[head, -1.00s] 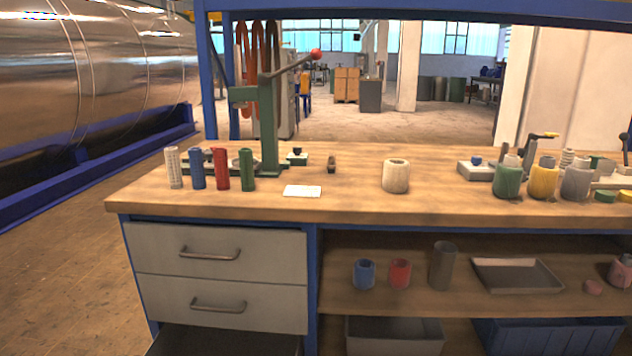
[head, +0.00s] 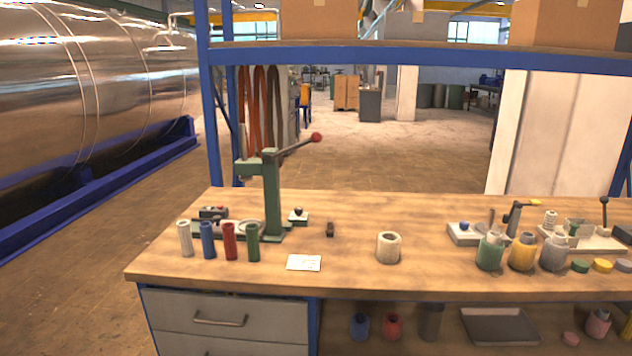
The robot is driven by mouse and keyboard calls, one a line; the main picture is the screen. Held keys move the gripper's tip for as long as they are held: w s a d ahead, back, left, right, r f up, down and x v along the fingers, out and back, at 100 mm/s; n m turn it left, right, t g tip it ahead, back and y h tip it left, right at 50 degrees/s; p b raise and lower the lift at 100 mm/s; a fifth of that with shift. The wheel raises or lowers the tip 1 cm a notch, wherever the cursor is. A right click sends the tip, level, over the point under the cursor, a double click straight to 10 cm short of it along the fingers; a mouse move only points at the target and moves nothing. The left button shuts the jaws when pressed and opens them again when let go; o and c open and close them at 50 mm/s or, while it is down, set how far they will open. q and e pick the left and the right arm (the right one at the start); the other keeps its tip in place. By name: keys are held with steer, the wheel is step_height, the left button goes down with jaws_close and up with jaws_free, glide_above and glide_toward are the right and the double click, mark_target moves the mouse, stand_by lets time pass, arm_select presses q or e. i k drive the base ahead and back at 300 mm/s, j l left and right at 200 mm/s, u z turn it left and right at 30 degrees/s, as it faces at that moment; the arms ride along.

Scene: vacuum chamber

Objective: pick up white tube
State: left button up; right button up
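The white tube (head: 185,239) stands upright near the left front part of the wooden workbench (head: 350,275). It is the leftmost of a row of tubes, with a blue tube (head: 208,241), a red tube (head: 229,242) and a green tube (head: 253,243) to its right. The tubes stand close together with narrow gaps. A wider, shorter cream cylinder (head: 388,248) with an open top stands alone near the bench's middle. Neither of my grippers shows in the head view.
A green lever press (head: 271,195) with a red knob stands just behind the tubes. A white card (head: 304,263) lies right of the green tube. A blue shelf beam (head: 420,57) crosses above the bench. Floor is open at the left.

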mark_target(184, 229)
steer(key=u, duration=0.8)
